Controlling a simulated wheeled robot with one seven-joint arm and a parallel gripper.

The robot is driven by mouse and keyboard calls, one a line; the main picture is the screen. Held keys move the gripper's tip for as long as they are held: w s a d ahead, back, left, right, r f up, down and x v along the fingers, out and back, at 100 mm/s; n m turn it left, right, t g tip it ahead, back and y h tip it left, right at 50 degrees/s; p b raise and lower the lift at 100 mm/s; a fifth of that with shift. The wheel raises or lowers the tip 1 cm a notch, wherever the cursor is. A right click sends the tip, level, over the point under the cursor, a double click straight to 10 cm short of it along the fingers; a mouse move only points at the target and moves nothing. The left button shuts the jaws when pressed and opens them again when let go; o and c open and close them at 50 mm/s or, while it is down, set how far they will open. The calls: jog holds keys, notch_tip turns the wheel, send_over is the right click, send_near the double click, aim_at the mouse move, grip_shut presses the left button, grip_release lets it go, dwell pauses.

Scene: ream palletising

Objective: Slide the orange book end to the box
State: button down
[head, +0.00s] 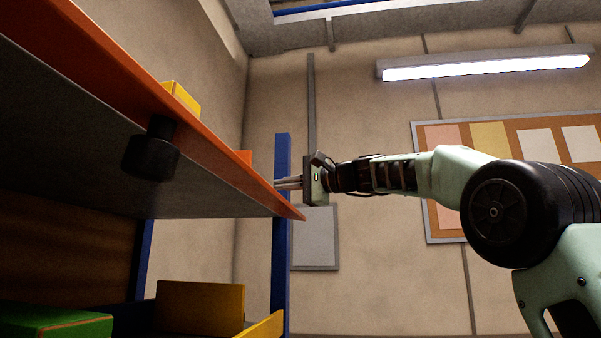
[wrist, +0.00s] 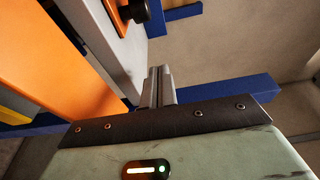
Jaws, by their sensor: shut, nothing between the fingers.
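The orange book end (head: 245,156) shows only as a small tip above the shelf's orange front beam; the beam hides the rest. The box is probably the yellow block (head: 181,96) further left on the same shelf, also partly hidden by the beam. My gripper (head: 277,184) is at the shelf's right end, to the right of the book end, with its fingers pointing left. A gap shows between them in the picture. In the wrist view my gripper's fingers (wrist: 157,72) are together and empty. A broad orange surface lies left of them; I cannot tell whether it is the book end or the beam.
The shelf's orange beam (head: 215,155) runs close to my fingers. A blue upright (head: 282,240) stands at the shelf's right end. A black fixture (head: 152,152) hangs at the shelf's front. Yellow (head: 200,307) and green (head: 55,322) items lie lower down. Open room lies right of the shelf.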

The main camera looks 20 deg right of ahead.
jog(key=a, duration=0.1)
jog(key=w+p, duration=0.1)
jog(key=a, duration=0.1)
jog(key=shift+w+a+r, duration=0.25)
jog(key=shift+w+a, duration=0.05)
jog(key=shift+w, duration=0.1)
jog(key=shift+s+a+p, duration=0.5)
jog(key=shift+s+a, duration=0.2)
jog(key=shift+a, duration=0.2)
jog(key=shift+s+a+f, duration=0.15)
jog(key=shift+a+f, duration=0.05)
jog(key=shift+a, duration=0.3)
